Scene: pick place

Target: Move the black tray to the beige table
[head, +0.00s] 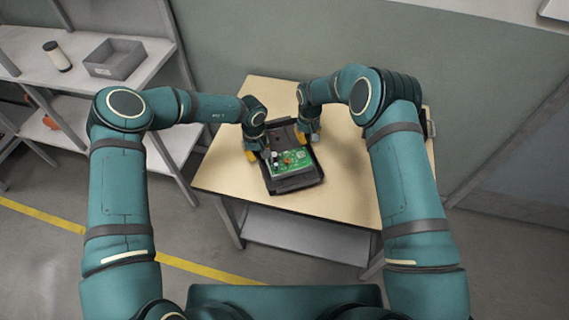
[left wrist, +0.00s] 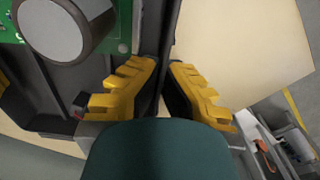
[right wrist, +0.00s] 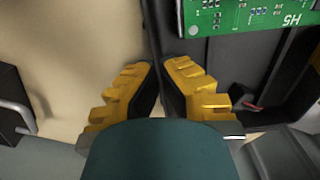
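The black tray (head: 296,184) is over the beige table (head: 345,185) in the head view; I cannot tell whether it touches the tabletop. It holds a green circuit board (head: 298,162) with components. My left gripper (head: 255,151) is at the tray's left side. In the left wrist view its yellow fingers (left wrist: 164,72) are close together on both sides of the tray wall. My right gripper (head: 308,137) is at the tray's right side, with its fingers (right wrist: 160,72) closed around that wall in the right wrist view. The fingertips are partly hidden by the wall.
A shelf rack (head: 80,80) stands at the left, with a grey bin (head: 115,60) and a dark-and-white cylinder (head: 57,56) on top. A dark object (head: 427,122) is at the table's right edge. The table's front and left surface is clear.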

